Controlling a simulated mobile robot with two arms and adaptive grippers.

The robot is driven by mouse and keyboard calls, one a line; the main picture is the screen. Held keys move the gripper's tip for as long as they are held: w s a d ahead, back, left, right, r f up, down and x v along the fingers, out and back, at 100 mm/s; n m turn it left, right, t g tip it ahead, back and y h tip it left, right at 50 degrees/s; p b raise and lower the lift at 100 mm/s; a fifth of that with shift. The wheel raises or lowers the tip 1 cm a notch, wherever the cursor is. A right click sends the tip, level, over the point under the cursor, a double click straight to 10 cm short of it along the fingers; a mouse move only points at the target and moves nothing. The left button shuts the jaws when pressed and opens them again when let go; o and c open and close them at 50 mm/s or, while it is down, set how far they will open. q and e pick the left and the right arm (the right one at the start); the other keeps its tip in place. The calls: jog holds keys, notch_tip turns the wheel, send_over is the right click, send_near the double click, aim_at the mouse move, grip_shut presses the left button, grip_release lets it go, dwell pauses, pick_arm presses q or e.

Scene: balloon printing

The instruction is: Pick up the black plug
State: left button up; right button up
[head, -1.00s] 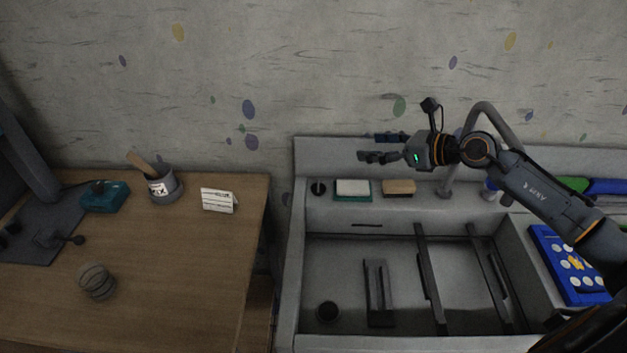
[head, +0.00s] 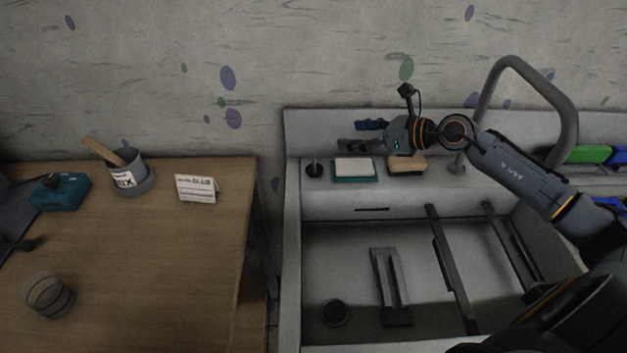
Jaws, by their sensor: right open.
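The black plug (head: 314,170) is a small dark disc with an upright stem. It stands on the sink's back ledge at the left end, left of a green-and-white sponge. My right gripper (head: 350,135) is open and empty, with its fingers pointing left. In the picture it shows above and to the right of the plug, over the sponge, and is apart from the plug. My left gripper is not in view.
The grey sink (head: 294,240) has a dark round drain (head: 335,312) and rails. The sponge (head: 353,168) and a tan block (head: 407,166) share the ledge with the tall faucet (head: 571,110). A wooden table (head: 190,260) at left holds a card (head: 197,188) and a pot (head: 128,176).

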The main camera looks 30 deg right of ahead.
jog(key=f+b, duration=0.5)
jog(key=f, duration=0.2)
jog(key=f+b, duration=0.3)
jog(key=shift+w+a+f+b, duration=0.1)
jog(key=shift+w+f+b, duration=0.15)
jog(key=shift+f+b, duration=0.1)
jog(key=p, duration=0.1)
send_near(311, 167)
jog(key=w+a, duration=0.2)
jog(key=shift+w+a+f, duration=0.3)
jog(key=shift+w+a, duration=0.1)
jog(key=shift+d+p+x, duration=0.2)
jog(key=shift+p+x, duration=0.05)
jog(key=shift+x, duration=1.25)
jog(key=shift+d+p+x, duration=0.2)
jog(key=shift+p+x, duration=0.05)
jog(key=shift+x, duration=1.25)
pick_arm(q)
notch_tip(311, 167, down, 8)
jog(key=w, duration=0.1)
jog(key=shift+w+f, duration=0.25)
pick_arm(e)
jog(key=shift+w, duration=0.1)
jog(key=shift+c, duration=0.4)
jog(key=c, duration=1.2)
